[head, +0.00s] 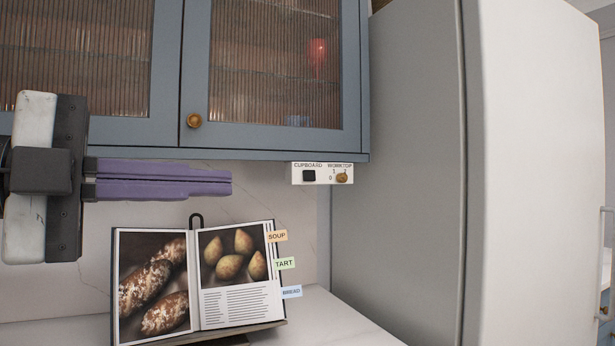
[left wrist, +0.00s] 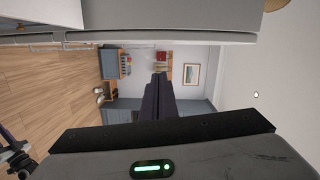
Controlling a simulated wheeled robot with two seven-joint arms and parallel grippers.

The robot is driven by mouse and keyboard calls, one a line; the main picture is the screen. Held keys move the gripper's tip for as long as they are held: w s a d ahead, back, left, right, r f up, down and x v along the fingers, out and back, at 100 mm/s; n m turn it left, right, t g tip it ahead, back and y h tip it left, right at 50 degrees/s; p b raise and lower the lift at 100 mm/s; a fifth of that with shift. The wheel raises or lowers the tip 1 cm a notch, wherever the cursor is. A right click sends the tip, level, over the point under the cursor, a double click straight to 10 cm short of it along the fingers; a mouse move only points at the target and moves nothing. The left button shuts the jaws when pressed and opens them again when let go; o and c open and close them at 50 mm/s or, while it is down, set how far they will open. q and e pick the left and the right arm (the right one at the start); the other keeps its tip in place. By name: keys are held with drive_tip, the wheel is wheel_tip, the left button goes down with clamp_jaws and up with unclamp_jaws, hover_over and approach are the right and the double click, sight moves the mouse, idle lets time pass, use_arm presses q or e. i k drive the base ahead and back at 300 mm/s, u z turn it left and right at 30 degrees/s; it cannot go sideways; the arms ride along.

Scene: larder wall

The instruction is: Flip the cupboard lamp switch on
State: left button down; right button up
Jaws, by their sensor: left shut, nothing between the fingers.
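A small white switch panel (head: 323,174) hangs under the right end of the blue wall cupboard. Its left half is labelled CUPBOARD and carries a black square switch (head: 309,176). Its right half is labelled WORKTOP and carries a brass knob (head: 342,178) with position marks. I cannot tell whether the black switch is on or off. My left gripper (head: 231,182) comes in from the left with its purple fingers shut and empty. Its tips point at the panel and stop short of it, to its left. The fingers also show dark in the left wrist view (left wrist: 159,76). My right gripper is not in view.
The blue cupboard (head: 366,80) has ribbed glass doors and a brass knob (head: 193,121). An open cookbook (head: 240,305) with coloured tabs stands on a rest on the pale worktop (head: 335,318), below my fingers. A tall grey-white cabinet (head: 415,180) stands right of the panel.

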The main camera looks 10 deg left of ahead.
sight(309, 175)
drive_tip(key=i, duration=1.25)
